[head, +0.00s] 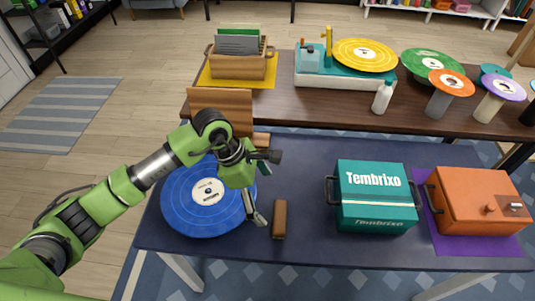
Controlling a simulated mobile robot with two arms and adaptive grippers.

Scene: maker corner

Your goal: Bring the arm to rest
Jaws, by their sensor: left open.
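My left arm is green and comes in from the left over the dark blue table. My left gripper (264,188) is open and empty, with its fingers apart above the table near the right edge of a blue record (185,205). A small brown block (280,220) lies on the table just right of the lower fingertip, and I see a small gap between them. My right gripper is not in view.
A teal Tembrixo box (375,207) and an orange box (478,205) on a purple mat stand to the right. Behind is a brown table (300,110) with a wooden crate (240,65), a turntable (345,75), a white bottle (382,97) and several discs on stands.

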